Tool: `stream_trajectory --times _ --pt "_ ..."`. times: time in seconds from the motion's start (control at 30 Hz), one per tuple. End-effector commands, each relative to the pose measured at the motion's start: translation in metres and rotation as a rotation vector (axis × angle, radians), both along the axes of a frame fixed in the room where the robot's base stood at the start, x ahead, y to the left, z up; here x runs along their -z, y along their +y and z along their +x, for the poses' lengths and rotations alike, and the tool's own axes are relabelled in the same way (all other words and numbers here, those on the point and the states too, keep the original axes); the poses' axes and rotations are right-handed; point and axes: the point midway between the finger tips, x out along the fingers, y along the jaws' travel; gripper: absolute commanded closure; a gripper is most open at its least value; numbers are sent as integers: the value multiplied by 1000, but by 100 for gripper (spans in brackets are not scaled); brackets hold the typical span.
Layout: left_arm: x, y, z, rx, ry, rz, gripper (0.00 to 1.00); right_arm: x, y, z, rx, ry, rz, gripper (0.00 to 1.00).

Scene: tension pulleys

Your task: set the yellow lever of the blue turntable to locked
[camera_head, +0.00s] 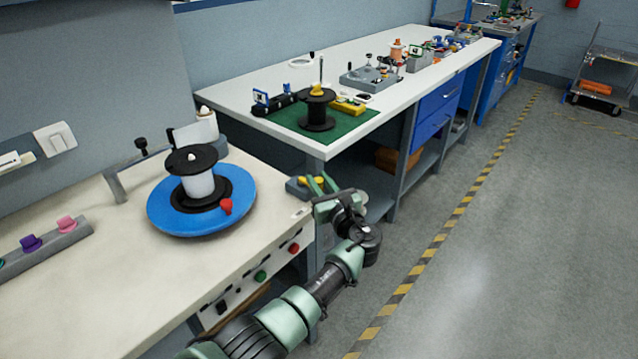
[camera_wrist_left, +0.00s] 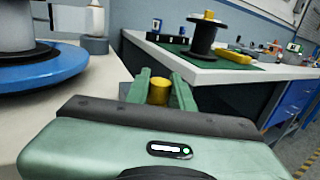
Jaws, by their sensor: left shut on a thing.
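The blue turntable (camera_head: 165,217) sits on the near bench and carries a black spool with white material; a red knob (camera_head: 225,206) stands at its front right. Its blue rim also shows in the left wrist view (camera_wrist_left: 60,72). A small grey-blue block (camera_head: 297,189) with yellow on top is at the bench's right corner. My left gripper (camera_head: 319,183) is at this block, right of the turntable. In the left wrist view, its green fingers (camera_wrist_left: 160,90) are shut on the yellow lever (camera_wrist_left: 158,92). The lever's base is hidden there. My right gripper is not in view.
A grey rail (camera_head: 50,248) with purple and pink pieces lies at the left of the near bench. The front panel has green and red buttons. A second bench (camera_head: 245,92) with a green mat (camera_head: 350,122) and black spool stands behind.

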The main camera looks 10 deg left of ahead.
Motion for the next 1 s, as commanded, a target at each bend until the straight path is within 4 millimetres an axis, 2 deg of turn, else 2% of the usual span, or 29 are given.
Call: stream_trajectory --times 0.1,0.13,0.2,0.57,1.0 --pt "-2 1 1 0 -4 0 100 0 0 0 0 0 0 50" --pt "-2 1 1 0 -4 0 74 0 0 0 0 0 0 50" --pt "-2 1 1 0 -4 0 55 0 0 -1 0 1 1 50" --pt "-1 -2 -2 2 -2 -1 55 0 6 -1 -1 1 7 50" --pt "0 -40 -54 2 -3 -2 55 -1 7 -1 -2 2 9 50"
